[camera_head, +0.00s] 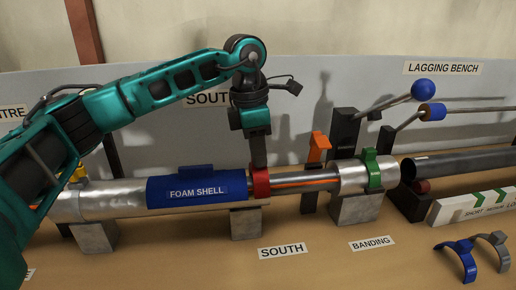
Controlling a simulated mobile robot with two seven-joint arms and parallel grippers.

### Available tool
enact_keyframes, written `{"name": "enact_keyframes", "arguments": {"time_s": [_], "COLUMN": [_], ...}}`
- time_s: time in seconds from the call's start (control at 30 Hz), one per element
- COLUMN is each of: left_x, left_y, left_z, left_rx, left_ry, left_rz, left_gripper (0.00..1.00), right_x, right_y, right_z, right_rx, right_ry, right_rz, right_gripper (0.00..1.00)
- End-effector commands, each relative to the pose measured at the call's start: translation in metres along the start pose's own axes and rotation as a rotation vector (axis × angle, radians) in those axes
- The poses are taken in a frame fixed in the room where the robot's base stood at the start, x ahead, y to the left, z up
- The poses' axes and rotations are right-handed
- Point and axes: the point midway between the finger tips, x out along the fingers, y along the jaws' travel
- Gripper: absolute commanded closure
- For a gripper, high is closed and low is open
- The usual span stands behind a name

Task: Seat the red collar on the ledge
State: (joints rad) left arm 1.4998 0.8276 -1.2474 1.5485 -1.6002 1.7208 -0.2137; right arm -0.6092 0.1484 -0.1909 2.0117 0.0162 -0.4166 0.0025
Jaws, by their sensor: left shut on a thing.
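The red collar (261,184) is around or against the pipe line, just right of the blue foam shell (195,192). My left gripper (259,167) comes down from above and is shut on the red collar. The gripper hides the collar's top and partly hides its fit on the pipe. Right of the collar runs a thinner dark pipe with an orange stripe (305,182). I cannot tell which part is the ledge, or whether the collar touches it. My right gripper is not in view.
Grey blocks (246,224) support the silver pipe (105,205). A green clamp (373,172) and an orange-topped post (319,148) stand to the right. Blue and grey half-rings (460,250) lie at front right. The front bench around the SOUTH label (282,251) is mostly clear.

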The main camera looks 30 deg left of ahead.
Motion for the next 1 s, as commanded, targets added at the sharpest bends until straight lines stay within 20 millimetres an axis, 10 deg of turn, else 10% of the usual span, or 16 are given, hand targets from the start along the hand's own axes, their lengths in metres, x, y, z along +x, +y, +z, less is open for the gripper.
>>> {"name": "enact_keyframes", "arguments": {"time_s": [0.8, 0.83, 1.0], "left_x": [0.0078, 0.0073, 0.0072], "left_y": [0.0, 0.0, 0.0], "left_z": [-0.001, -0.0009, -0.0009], "left_rx": [0.0, 0.0, 0.0], "left_ry": [0.0, -0.001, 0.0], "left_rz": [0.0, 0.0, 0.0], "left_gripper": [1.0, 0.82, 0.66], "right_x": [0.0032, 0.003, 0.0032], "right_y": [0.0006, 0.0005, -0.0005], "right_z": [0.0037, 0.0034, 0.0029], "right_rx": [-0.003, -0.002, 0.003], "right_ry": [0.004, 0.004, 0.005], "right_rz": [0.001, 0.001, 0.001], "right_gripper": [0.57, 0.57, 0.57]}}
